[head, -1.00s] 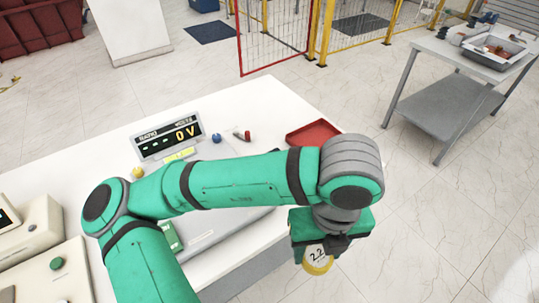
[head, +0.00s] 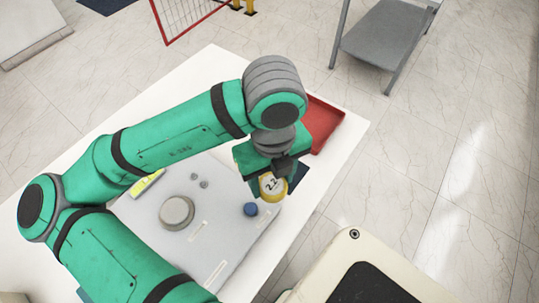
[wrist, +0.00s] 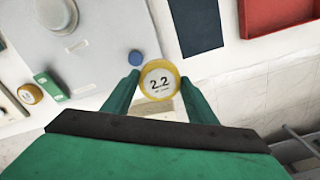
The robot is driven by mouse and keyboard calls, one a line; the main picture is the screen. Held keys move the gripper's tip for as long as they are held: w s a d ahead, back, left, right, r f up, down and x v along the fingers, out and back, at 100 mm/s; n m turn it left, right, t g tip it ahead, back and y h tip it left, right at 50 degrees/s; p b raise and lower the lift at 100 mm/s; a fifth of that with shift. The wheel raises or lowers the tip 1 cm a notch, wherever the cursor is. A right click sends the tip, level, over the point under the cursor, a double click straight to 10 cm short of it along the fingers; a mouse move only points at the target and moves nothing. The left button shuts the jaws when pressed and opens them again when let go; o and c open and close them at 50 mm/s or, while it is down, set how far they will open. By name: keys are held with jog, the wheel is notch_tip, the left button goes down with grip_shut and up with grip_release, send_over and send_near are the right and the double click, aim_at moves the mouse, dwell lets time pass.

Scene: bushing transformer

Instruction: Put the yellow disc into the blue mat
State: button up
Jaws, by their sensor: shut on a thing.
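The yellow disc (wrist: 159,80), with a white face marked 2.2, is held between the fingertips of my gripper (wrist: 160,88) in the wrist view. In the head view the disc (head: 272,186) hangs under my gripper (head: 276,178), above the right part of the white table. The dark blue mat (wrist: 198,26) lies flat on the white table, just beyond the disc and slightly right in the wrist view. In the head view only part of the blue mat (head: 298,177) shows to the right of my gripper; the rest is hidden behind it.
A red tray (head: 322,124) lies beyond the mat near the table's corner. A grey panel with a round grey knob (head: 177,212) and a blue knob (head: 250,209) is left of the disc. Another yellow-rimmed disc (wrist: 30,93) lies at the left in the wrist view.

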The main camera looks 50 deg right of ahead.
jog(key=w+d+f, duration=0.2)
jog(key=d, duration=0.1)
jog(key=w+d+f, duration=0.2)
jog(key=d+f, duration=0.1)
jog(key=w+d+f, duration=0.1)
jog(key=d+f, duration=0.1)
jog(key=d, duration=0.1)
jog(key=shift+w+d+f, duration=0.3)
jog(key=shift+w+f, duration=0.1)
jog(key=shift+w+d+f, duration=0.2)
jog(key=shift+d+f, duration=0.25)
jog(key=shift+f, duration=0.15)
jog(key=shift+w+d+f, duration=0.1)
jog(key=shift+f, duration=1.6)
jog(key=shift+f, duration=0.15)
jog(key=o, duration=1.3)
jog(key=shift+c, duration=0.2)
notch_tip(320, 180, up, 12)
jog(key=shift+r, duration=0.2)
